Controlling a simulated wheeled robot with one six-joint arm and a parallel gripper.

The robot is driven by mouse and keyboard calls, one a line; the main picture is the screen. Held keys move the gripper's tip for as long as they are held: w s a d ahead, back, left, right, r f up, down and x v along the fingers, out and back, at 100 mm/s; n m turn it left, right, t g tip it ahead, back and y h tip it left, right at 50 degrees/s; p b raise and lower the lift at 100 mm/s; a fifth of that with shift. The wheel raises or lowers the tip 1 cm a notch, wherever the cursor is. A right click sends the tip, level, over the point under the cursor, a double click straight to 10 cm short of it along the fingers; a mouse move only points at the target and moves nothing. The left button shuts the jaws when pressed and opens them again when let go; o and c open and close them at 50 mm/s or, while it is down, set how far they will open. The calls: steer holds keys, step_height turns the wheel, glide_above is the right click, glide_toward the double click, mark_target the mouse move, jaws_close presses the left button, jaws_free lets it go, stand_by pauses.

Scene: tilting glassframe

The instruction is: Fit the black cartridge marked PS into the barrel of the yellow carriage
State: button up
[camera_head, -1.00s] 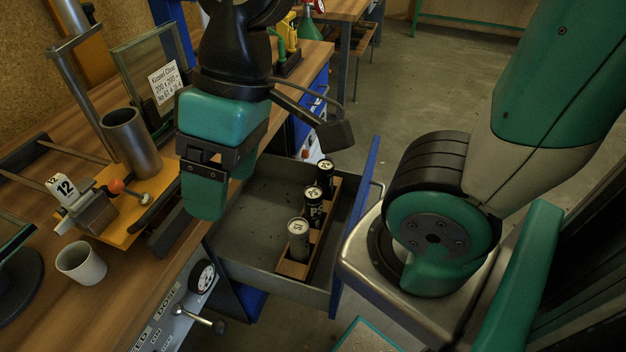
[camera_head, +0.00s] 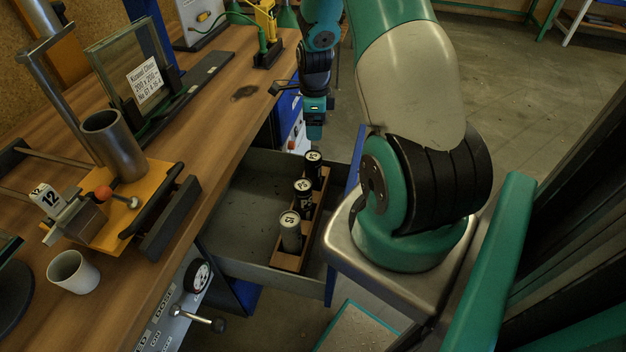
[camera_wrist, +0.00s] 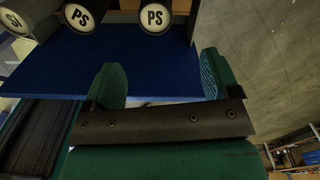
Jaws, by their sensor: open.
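Two black cartridges with white tops stand in a wooden rack in the open drawer: a far one (camera_head: 313,168) and a middle one (camera_head: 303,200). A grey metal barrel (camera_head: 115,148) stands open-topped and tilted on the yellow carriage (camera_head: 132,218) on the bench. My gripper (camera_head: 315,128) is beyond the far end of the rack. In the wrist view my gripper (camera_wrist: 160,82) is open and empty, its fingers apart from the cartridges.
The drawer's blue front (camera_head: 352,178) stands to the right.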

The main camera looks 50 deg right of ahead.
mark_target(314, 154)
step_height(314, 154, down, 9)
steer(key=shift+a+p, duration=0.1)
steer(key=shift+p, duration=0.3)
steer(key=shift+a+f+p, duration=0.15)
steer(key=shift+f+p, duration=0.15)
steer(key=shift+f, duration=1.05)
steer(key=shift+a+f+p, duration=0.15)
steer(key=shift+f+p, duration=0.15)
steer(key=shift+f, duration=1.05)
jaws_close()
